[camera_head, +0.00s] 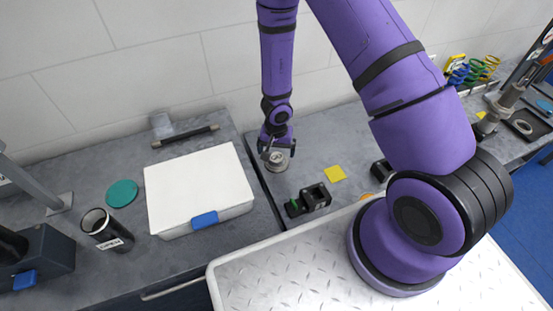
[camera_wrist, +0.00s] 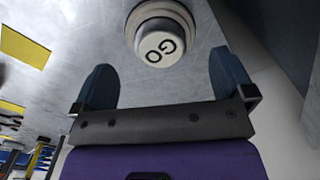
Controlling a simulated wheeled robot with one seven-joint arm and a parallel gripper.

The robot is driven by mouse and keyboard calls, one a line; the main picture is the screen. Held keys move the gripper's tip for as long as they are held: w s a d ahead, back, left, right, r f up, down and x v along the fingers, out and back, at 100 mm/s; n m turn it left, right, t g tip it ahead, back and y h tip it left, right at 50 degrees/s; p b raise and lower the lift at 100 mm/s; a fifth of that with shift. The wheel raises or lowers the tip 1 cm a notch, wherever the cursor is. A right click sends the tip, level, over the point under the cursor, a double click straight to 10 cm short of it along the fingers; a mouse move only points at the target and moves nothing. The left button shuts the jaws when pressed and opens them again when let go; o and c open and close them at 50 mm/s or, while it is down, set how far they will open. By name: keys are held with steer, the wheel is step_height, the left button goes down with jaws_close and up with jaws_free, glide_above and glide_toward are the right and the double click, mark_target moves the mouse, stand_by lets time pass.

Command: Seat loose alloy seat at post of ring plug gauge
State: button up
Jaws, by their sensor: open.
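The ring plug gauge (camera_wrist: 160,47) shows its pale round post end marked GO in the wrist view. A rounded metal ring or collar (camera_wrist: 158,10) surrounds the post; I cannot tell whether this is the loose alloy seat or the gauge's own base. In the head view the gauge (camera_head: 277,160) stands on the grey bench below my gripper (camera_head: 278,151). My gripper is open, with nothing between its fingers (camera_wrist: 161,62). The gauge lies just beyond the fingertips in the wrist view, apart from both. No separate alloy seat can be made out for certain.
Left of the bench seam are a white box (camera_head: 197,187), a black bar (camera_head: 186,136), a dark cup (camera_head: 104,229) and a teal disc (camera_head: 122,193).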

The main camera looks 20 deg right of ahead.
mark_target(277, 158)
steer(key=shift+f, duration=2.7)
steer(key=c, duration=1)
steer(key=shift+r, duration=1.5)
steer(key=shift+c, duration=0.5)
steer(key=shift+r, duration=2.85)
